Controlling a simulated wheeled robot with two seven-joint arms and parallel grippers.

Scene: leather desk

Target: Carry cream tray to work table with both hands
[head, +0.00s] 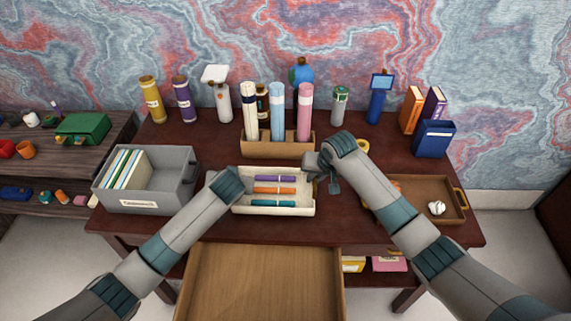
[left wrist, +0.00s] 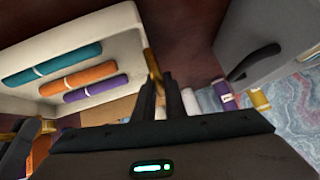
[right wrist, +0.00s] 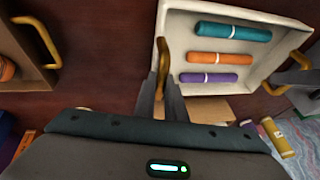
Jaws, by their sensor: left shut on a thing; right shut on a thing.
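The cream tray (head: 273,212) is at the front middle of the dark red-brown desk (head: 225,228). It looks level and holds a purple roll (head: 275,179), an orange roll (head: 274,191) and a teal roll (head: 272,203). My left gripper (left wrist: 158,88) is shut on the tray's gold handle (left wrist: 153,62) at its left end; my forearm hides this grip in the head view. My right gripper (head: 322,172) is at the right end, shut on the other gold handle (right wrist: 162,57). I cannot tell whether the tray touches the desk.
A grey bin (head: 150,205) with files stands left of the tray. A brown tray (head: 443,188) with a white ball lies right. A wooden holder (head: 277,148) with upright rolls stands behind. An empty wooden drawer (head: 262,285) sticks out in front. A side shelf (head: 65,160) stands left.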

